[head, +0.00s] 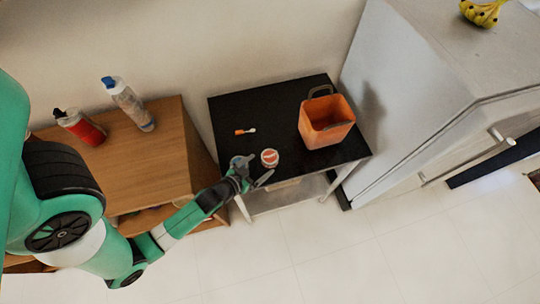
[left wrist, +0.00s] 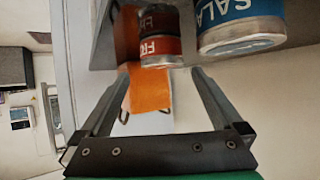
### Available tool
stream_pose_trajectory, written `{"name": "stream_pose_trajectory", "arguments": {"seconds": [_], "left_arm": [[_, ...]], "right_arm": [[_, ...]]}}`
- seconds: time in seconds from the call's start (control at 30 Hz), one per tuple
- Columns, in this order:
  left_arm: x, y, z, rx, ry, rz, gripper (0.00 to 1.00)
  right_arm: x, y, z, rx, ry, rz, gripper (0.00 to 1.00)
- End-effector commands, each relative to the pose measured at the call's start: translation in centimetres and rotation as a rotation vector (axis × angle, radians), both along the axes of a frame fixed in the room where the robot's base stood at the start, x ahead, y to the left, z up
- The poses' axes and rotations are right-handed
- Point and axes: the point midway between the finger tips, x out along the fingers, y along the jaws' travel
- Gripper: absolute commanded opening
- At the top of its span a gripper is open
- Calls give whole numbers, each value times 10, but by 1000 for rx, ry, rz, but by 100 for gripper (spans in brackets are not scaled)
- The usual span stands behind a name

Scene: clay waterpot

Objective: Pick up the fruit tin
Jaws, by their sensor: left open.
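The fruit tin (head: 270,157), small with a red-orange and white top, stands near the front edge of the black table. In the left wrist view the tin (left wrist: 160,38) has a dark red label reading "FR" and a metal rim. My left gripper (head: 253,172) is at the table's front edge, close to the tin. In the left wrist view its two fingers (left wrist: 160,72) are spread and empty, with the tin just beyond the fingertips, roughly between them. My right gripper is not in view.
A blue tin lettered "SALA" (left wrist: 240,28) stands beside the fruit tin, near one finger. The black table (head: 240,107) also holds an orange bin (head: 318,125) and a small orange-white item (head: 245,131). A wooden cabinet (head: 150,175) with two bottles stands left, a fridge (head: 400,90) right.

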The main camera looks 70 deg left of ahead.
Motion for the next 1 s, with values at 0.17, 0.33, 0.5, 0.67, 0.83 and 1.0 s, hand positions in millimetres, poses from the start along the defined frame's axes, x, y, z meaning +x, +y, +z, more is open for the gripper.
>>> {"name": "stream_pose_trajectory", "arguments": {"seconds": [0.17,0.33,0.5,0.67,0.83,1.0], "left_arm": [[28,17,-18,2,-2,1,100],[38,22,-23,1,0,0,100],[46,28,-27,1,-3,0,100],[68,43,-39,1,-3,0,100],[78,48,-44,2,-1,0,100],[78,48,-43,1,0,0,100]], "right_arm": [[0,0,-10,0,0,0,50],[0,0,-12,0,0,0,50],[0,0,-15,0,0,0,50],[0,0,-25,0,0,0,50],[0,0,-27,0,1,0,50],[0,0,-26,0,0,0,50]]}}
